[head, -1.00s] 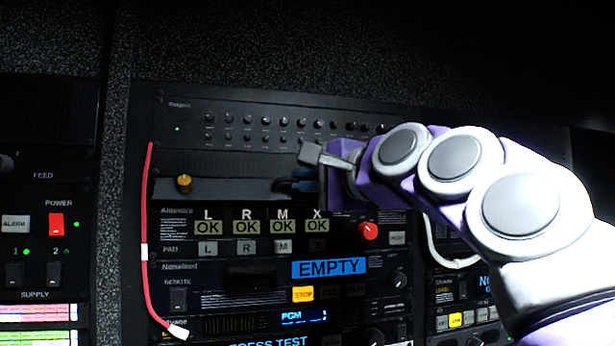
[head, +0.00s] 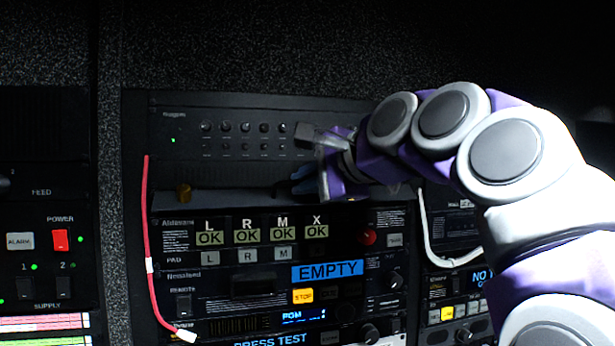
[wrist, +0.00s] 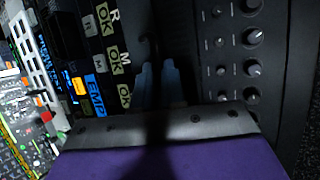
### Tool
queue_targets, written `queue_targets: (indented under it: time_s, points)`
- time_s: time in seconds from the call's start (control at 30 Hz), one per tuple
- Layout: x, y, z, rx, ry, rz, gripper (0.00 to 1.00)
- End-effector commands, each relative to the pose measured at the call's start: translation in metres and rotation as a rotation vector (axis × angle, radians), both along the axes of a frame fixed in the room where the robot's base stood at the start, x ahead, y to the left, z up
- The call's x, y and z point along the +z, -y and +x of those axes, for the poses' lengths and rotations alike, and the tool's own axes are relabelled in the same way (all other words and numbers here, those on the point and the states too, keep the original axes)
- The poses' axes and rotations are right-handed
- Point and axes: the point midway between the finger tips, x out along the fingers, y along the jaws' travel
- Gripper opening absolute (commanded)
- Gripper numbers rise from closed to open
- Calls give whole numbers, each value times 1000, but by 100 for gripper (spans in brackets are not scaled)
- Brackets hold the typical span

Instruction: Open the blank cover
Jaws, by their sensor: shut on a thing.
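The blank cover (head: 235,200) is a dark, wide strip with a grey lower lip. It lies between the knob unit above and the panel with the green OK labels below. My gripper (head: 300,184) is at the right part of the cover, reaching in from the right. In the wrist view its bluish fingers (wrist: 158,82) are close together on the dark strip between the OK labels and the knobs. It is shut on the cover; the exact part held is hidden.
The knob unit (head: 225,133) sits directly above the cover. A red cable (head: 147,225) hangs along the rack's left side, and a white cable (head: 430,240) hangs right of my gripper. The power supply panel (head: 40,245) is at far left.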

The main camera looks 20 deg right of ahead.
Motion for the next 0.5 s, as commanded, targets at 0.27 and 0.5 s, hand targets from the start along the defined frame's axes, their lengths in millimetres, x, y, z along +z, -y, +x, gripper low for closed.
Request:
queue_targets:
  time_s: [0.27,0.5]
  points:
    - [1,0,-1,-3,-23,-1,0]
    - [1,0,0,-3,-24,-1,13]
